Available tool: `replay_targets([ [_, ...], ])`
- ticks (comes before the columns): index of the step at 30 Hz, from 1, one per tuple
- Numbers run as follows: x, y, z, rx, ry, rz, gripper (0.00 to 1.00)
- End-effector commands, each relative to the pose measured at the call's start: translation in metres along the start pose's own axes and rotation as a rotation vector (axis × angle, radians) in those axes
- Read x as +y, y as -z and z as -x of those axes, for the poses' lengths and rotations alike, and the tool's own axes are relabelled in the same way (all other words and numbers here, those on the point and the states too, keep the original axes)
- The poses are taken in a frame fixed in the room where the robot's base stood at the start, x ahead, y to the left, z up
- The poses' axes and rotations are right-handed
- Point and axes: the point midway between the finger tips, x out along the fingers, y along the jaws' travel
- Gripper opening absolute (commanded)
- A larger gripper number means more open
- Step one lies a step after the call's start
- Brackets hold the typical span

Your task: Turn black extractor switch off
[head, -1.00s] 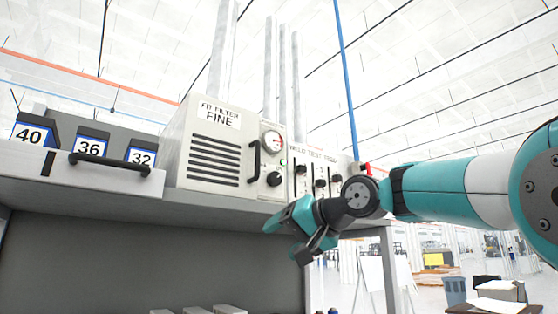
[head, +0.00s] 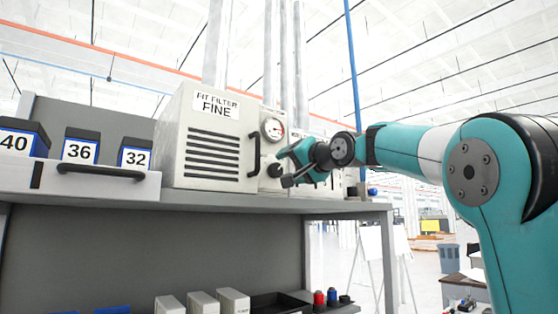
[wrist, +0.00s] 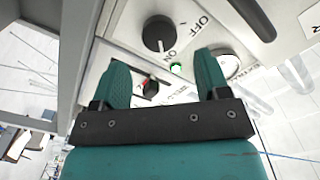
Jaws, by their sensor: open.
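The black extractor switch is a round black knob (wrist: 159,33) on the pale panel in the wrist view, with OFF and ON printed beside it. A small pale mark on the knob appears to face the ON side. The knob also shows in the head view (head: 275,170), just left of my gripper. My gripper (head: 284,167) is open and empty in front of the filter unit's panel. In the wrist view its two teal fingers (wrist: 160,62) stand apart, with the knob beyond their tips and roughly between them. I see no contact with the knob.
The filter unit (head: 205,140) has a black handle (head: 254,155) and a gauge (head: 273,128) close to the knob. A green light (wrist: 176,68) and a red-and-black switch (wrist: 149,87) are near the fingers. The shelf edge (head: 230,202) runs below.

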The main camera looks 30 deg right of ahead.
Motion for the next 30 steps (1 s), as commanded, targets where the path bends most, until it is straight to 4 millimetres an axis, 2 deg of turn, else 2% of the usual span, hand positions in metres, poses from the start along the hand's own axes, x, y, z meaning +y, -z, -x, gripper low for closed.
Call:
replay_targets([
  [3, -0.003, 0.002, -0.025, -0.004, 0.001, -0.002, 0.69],
  [9, -0.002, 0.002, -0.049, -0.001, 0.0, -0.001, 0.69],
  [20, 0.0, 0.0, -0.055, 0.001, 0.0, 0.0, 0.69],
  [21, 0.0, 0.0, -0.055, 0.001, 0.0, 0.0, 0.66],
  [27, 0.0, 0.0, -0.055, 0.001, 0.0, 0.0, 0.2],
  [30, 0.001, 0.0, -0.055, 0.001, -0.001, 0.0, 0.19],
])
